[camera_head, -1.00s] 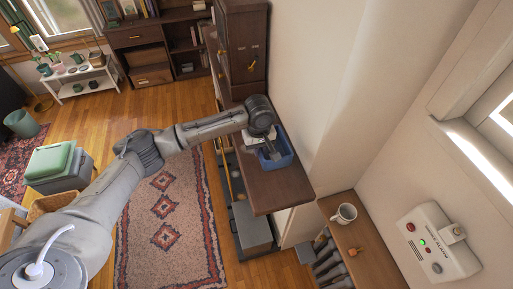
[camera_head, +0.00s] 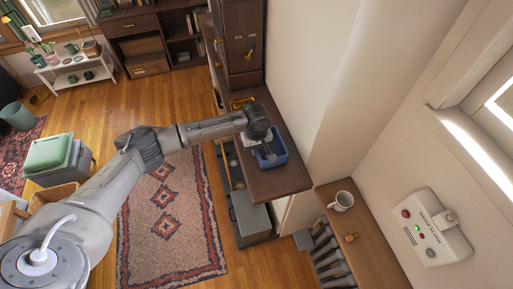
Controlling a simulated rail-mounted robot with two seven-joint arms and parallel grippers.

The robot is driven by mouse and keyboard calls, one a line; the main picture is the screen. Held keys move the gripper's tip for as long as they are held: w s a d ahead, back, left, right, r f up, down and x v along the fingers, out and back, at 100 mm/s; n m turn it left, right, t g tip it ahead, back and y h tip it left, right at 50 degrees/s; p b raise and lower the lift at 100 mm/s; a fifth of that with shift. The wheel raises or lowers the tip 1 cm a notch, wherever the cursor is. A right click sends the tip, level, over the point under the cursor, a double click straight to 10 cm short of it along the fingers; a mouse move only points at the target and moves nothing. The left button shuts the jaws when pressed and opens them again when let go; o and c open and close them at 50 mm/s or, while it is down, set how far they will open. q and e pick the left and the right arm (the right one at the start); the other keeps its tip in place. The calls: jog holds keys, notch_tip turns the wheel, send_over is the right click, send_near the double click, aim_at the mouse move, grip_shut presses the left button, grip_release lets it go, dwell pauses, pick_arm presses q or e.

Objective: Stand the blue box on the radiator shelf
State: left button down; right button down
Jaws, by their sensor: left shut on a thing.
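The blue box (camera_head: 279,158) is an open-topped blue bin on the dark wooden counter (camera_head: 272,185). My left gripper (camera_head: 268,153) reaches down at the box and is shut on it; the wrist hides part of the box and the fingertips. I cannot tell whether the box touches the counter. The radiator shelf (camera_head: 372,250) is the brown wooden board above the grey radiator (camera_head: 325,252) at the lower right. A white mug (camera_head: 343,201) and a small orange object (camera_head: 351,238) are on it. My right gripper is not in view.
A white alarm box (camera_head: 432,228) is on the wall right of the shelf. A wall corner stands behind the gap between counter and shelf. A grey box (camera_head: 250,217) is below the counter's front end. The shelf's near part looks clear.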

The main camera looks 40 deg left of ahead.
pick_arm(q)
jog(key=c, duration=1.2)
grip_release()
jog(key=shift+f, duration=0.1)
jog(key=shift+c, duration=0.2)
notch_tip(320, 180, up, 11)
jog(key=shift+b, duration=0.7)
jog(key=shift+o, duration=0.4)
jog(key=shift+r, duration=0.65)
